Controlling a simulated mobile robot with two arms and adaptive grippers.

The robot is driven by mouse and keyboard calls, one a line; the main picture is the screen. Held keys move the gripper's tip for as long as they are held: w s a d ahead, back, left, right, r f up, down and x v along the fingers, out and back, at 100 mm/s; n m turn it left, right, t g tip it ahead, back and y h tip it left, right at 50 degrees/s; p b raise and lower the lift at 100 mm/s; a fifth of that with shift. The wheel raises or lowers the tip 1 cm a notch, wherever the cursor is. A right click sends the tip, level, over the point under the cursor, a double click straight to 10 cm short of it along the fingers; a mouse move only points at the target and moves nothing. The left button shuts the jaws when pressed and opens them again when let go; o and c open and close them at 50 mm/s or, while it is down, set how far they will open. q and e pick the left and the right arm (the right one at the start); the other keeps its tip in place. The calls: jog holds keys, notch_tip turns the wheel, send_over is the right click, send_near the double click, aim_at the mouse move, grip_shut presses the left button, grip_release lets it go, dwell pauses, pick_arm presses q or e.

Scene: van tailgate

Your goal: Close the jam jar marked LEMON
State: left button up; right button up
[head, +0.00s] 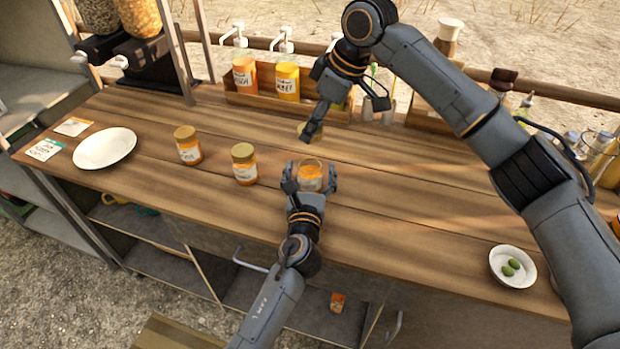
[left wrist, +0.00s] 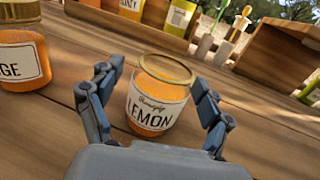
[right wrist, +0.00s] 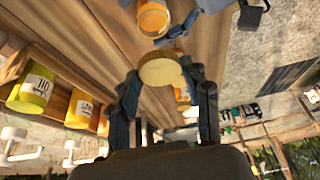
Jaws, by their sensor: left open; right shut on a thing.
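The jam jar marked LEMON (left wrist: 155,100) stands upright and lidless on the wooden counter; it also shows in the head view (head: 311,178). My left gripper (head: 309,180) is open, with its fingers on either side of the jar. In the left wrist view a small gap shows between the fingers and the glass. My right gripper (right wrist: 162,85) is shut on a gold lid (right wrist: 160,69). In the head view the right gripper (head: 312,133) is behind the jar, with the lid (head: 308,130) partly hidden by its fingers.
Two lidded jars (head: 187,145) (head: 244,163) stand left of the LEMON jar. A white plate (head: 104,148) is farther left. A wooden box (head: 258,103) with pump bottles lines the back. A small bowl (head: 512,267) with olives is at right. The counter right of the jar is clear.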

pick_arm(q)
grip_shut()
pick_arm(e)
jog(key=shift+f, duration=2.5)
jog(key=shift+f, duration=0.1)
jog(key=shift+f, duration=0.8)
jog(key=shift+f, duration=0.55)
